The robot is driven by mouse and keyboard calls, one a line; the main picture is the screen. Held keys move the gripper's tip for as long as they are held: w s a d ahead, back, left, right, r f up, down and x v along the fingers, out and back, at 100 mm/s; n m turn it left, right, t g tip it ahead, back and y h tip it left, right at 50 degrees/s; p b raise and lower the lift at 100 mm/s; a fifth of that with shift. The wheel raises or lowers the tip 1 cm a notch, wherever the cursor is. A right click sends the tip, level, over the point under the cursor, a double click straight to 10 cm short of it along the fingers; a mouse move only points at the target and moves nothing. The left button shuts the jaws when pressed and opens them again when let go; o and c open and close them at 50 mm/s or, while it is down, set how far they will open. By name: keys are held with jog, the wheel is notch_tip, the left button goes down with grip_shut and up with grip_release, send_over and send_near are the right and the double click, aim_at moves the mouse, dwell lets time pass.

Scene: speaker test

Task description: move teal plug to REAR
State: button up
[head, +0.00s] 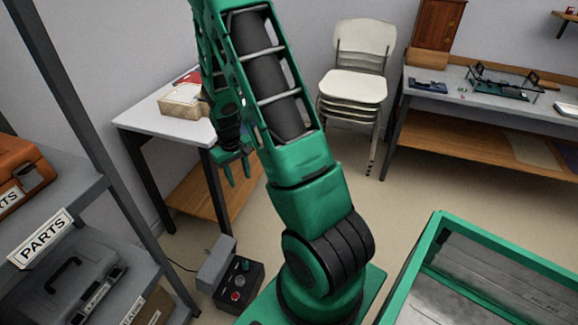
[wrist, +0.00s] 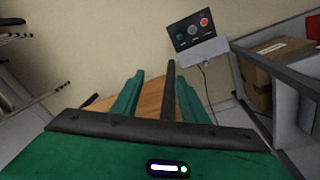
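I cannot make out a teal plug or a REAR marking in either view. My gripper (head: 240,180) hangs in front of the white side table at the left in the head view, with its green fingers pointing down. In the wrist view my gripper (wrist: 160,76) has its two fingers apart. A dark upright bar, which looks like a table leg, shows between them, and no held object is seen. A dark frame-like device (head: 502,82) stands on the far right bench (head: 428,72), with small items near it too small to identify.
A control box (head: 238,286) with knobs and a red button is on the floor; it also shows in the wrist view (wrist: 192,32). Stacked chairs (head: 354,88) stand by the wall. A PARTS shelf (head: 75,205) is at left, a green-framed bin (head: 430,240) at right.

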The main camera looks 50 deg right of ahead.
jog(key=s+a+r+m, duration=0.2)
jog(key=s+r, duration=1)
jog(key=r, duration=0.5)
jog(key=s+a+r, duration=0.2)
jog(key=s+r, duration=0.2)
jog(key=s, duration=0.4)
jog(key=s+a+r+m+y, duration=0.1)
jog(key=s+a+r, duration=0.2)
jog(key=s, duration=0.5)
jog(key=shift+s+r+m, duration=0.3)
jog(key=shift+r, duration=0.05)
jog(key=shift+w+f+g, duration=0.25)
jog(key=shift+w+g, duration=0.05)
jog(key=shift+w, duration=0.2)
